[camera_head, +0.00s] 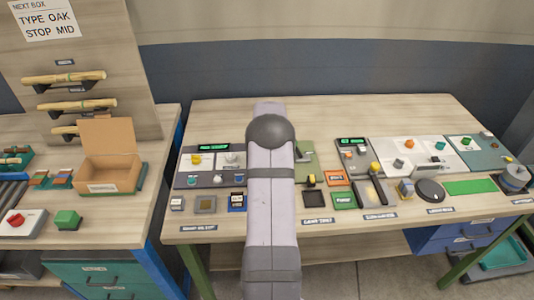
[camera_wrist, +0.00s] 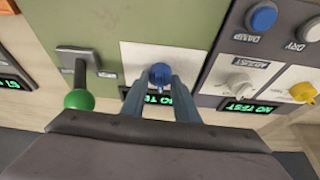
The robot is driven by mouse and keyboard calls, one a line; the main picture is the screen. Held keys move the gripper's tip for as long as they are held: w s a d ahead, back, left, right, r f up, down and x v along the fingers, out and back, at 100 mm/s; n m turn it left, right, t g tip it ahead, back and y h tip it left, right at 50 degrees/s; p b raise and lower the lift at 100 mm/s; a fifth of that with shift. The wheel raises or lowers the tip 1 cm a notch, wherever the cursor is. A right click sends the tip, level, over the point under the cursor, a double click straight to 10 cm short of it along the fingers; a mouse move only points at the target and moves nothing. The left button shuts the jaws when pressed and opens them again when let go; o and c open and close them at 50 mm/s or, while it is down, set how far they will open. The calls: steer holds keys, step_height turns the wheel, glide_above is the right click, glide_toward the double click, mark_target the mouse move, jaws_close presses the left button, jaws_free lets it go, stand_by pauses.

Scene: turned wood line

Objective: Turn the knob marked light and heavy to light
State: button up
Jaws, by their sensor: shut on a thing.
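A blue knob (camera_wrist: 161,70) stands on a white plate (camera_wrist: 135,58) on a green panel (camera_wrist: 140,20) in the wrist view. My gripper (camera_wrist: 160,85) has its two blue-grey fingers closed around the knob from either side. The words light and heavy cannot be read on the plate, and my fingers cover part of it. Which way the knob points is unclear. A lit green display (camera_wrist: 158,98) shows partly between and beside my fingers. In the head view my arm hides the knob and my gripper; only the right part of the green panel (camera_head: 307,150) shows.
A lever with a green ball (camera_wrist: 79,99) sits close beside my fingers. On the neighbouring dark panel are a white knob (camera_wrist: 240,84), a yellow knob (camera_wrist: 303,92) and a blue button (camera_wrist: 261,17). More controls crowd the bench (camera_head: 340,112), whose back strip is clear.

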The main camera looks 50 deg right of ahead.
steer(key=n+b, duration=0.1)
steer(key=n+y+b, duration=0.1)
steer(key=n, duration=0.1)
steer(key=shift+s+d+f+n+t, duration=0.1)
steer(key=shift+f+n+t, duration=0.1)
steer(key=shift+n+t, duration=0.15)
steer(key=shift+r+n+y+b, duration=0.1)
steer(key=shift+n+y+b, duration=0.6)
steer(key=shift+n+b, duration=0.6)
steer(key=shift+n+t, duration=0.25)
steer(key=shift+n, duration=0.1)
steer(key=o, duration=1.1)
steer(key=shift+c, duration=0.2)
steer(key=shift+r, duration=0.1)
steer(key=shift+r, duration=0.1)
steer(key=b+v, duration=0.1)
steer(key=v, duration=0.6)
steer(key=shift+b, duration=0.3)
